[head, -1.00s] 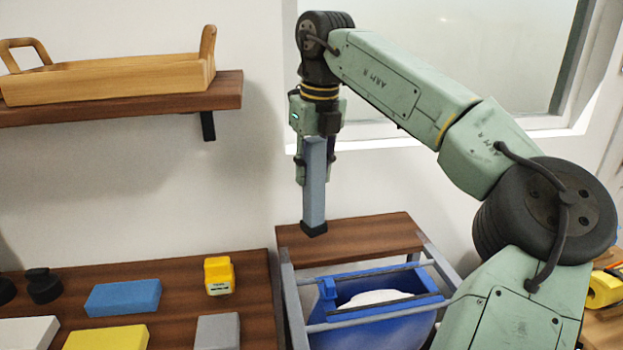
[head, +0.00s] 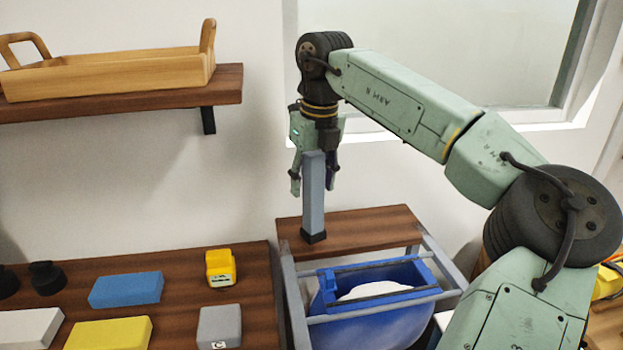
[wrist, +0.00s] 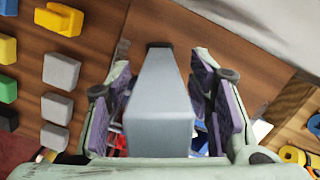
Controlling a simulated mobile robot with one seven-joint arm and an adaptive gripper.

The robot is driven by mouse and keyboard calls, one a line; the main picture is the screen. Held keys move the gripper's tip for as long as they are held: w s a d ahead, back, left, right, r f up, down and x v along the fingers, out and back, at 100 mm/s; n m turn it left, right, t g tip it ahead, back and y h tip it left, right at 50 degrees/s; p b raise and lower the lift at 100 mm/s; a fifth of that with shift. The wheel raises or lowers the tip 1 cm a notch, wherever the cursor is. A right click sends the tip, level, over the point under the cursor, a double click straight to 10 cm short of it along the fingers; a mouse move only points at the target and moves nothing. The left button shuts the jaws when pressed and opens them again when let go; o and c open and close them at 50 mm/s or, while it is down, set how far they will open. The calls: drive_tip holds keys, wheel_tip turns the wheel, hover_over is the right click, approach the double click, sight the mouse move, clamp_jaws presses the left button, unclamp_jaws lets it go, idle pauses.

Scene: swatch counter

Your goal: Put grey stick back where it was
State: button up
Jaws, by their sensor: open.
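The grey stick (head: 314,195) is a tall blue-grey bar with a black foot. It stands upright on the small wooden board (head: 375,228) above the blue bin, near the board's left end. My gripper (head: 315,185) is open around the stick's upper part, pointing down. In the wrist view the stick (wrist: 160,110) runs between the two purple-padded fingers (wrist: 163,110), with a gap showing on each side. Its black foot lies at the far end, against brown wood.
A blue bin (head: 385,322) with white content hangs in a grey frame below the board. The counter at left (head: 190,268) holds blue, yellow and grey blocks. A wooden tray (head: 110,80) sits on the wall shelf (head: 225,88). A window is behind my arm.

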drive_tip(key=r, duration=0.4)
drive_tip(key=s+r, duration=0.1)
drive_tip(key=r, duration=0.3)
drive_tip(key=d+r, duration=0.1)
drive_tip(key=r, duration=0.3)
drive_tip(key=shift+s+r, duration=0.15)
drive_tip(key=shift+s, duration=0.05)
drive_tip(key=shift+d, duration=0.1)
